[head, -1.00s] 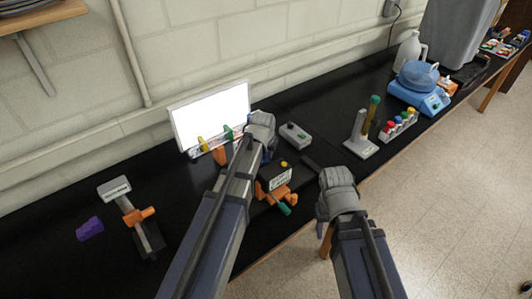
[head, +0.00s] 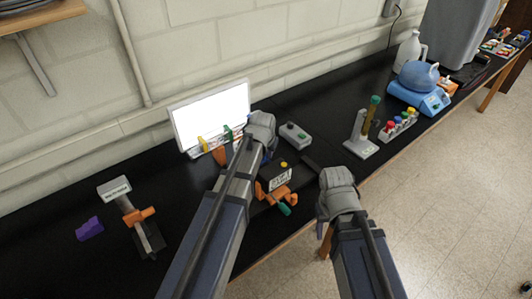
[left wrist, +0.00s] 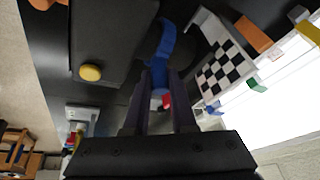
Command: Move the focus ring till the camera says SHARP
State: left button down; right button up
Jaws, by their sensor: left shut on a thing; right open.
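The camera (head: 279,172) is a dark box with a yellow button and a small white label or screen, too small to read, in the middle of the head view. Its dark body (left wrist: 110,45) and yellow button (left wrist: 90,72) show in the left wrist view. My left gripper (head: 262,130) is beside the camera, with its fingers hidden in the head view. In the left wrist view the left gripper (left wrist: 160,98) is shut on a blue curved part (left wrist: 162,50), seemingly the focus ring's lever. My right gripper (head: 318,172) is open and empty, right of the camera.
A black and white checkered board (left wrist: 220,70) stands by the camera. A bright white panel (head: 210,115) is behind. A grey box (head: 295,135), a stand with a tube (head: 362,135) and an orange-clamped stand (head: 140,218) are on the black bench. A purple block (head: 90,229) lies left.

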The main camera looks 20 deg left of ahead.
pick_arm(q)
jog(key=shift+w+d+g+y, duration=0.3)
jog(key=shift+w+g, duration=0.1)
jog(key=shift+w, duration=0.05)
jog(key=shift+w+d+f+g+y, duration=0.2)
jog(key=shift+g+y, duration=0.2)
jog(key=shift+g, duration=0.2)
jog(key=shift+s+a, duration=0.1)
jog(key=shift+s, duration=0.05)
jog(key=c, duration=0.7)
grip_release()
jog(key=shift+c, duration=0.2)
jog(key=shift+r, duration=0.1)
